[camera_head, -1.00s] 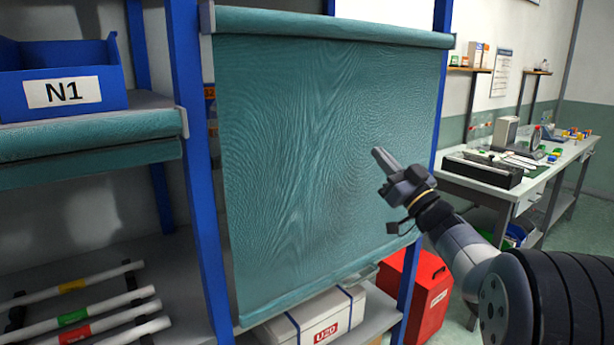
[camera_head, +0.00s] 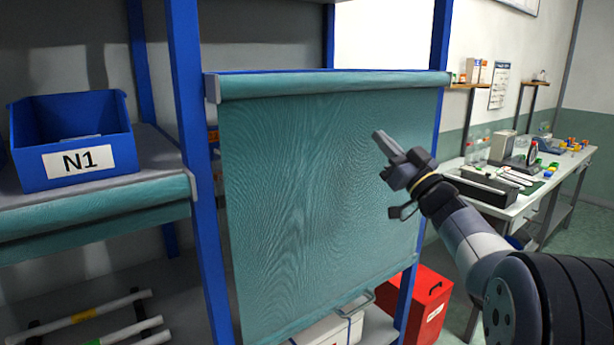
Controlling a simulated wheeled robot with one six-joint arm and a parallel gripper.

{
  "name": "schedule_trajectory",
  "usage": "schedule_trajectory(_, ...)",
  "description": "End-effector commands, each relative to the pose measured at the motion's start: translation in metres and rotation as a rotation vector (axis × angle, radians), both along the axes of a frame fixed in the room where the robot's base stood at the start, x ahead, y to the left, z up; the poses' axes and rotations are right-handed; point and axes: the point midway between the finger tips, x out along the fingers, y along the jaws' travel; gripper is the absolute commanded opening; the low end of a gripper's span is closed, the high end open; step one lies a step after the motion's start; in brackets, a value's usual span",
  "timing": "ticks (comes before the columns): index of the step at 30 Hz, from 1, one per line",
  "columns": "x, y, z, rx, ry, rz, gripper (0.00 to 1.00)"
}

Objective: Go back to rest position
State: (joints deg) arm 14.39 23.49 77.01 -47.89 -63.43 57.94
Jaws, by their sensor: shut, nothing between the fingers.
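My gripper (camera_head: 379,138) is at the right of the middle in the head view, at the end of my arm, which reaches in from the lower right. Its fingers are shut with nothing between them, and they point up and to the left. The gripper shows in front of a teal pulled-down curtain (camera_head: 290,200) on the blue rack. I cannot tell the exact gap between them.
A blue N1 bin (camera_head: 103,162) stands on the left shelf. Below are a white box (camera_head: 330,329), a red box (camera_head: 428,300) and several tubes (camera_head: 85,317). A cluttered workbench (camera_head: 562,165) stands at the right.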

Motion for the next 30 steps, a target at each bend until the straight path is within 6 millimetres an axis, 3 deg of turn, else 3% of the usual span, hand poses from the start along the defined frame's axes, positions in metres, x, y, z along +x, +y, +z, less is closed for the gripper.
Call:
schedule_trajectory(3,0.000,0.000,0.017,-0.001,-0.001,-0.001,0.00)
schedule_trajectory(9,0.000,0.000,0.027,-0.002,0.000,-0.001,0.00)
schedule_trajectory(30,0.002,0.008,0.031,0.045,0.050,-0.016,0.00)
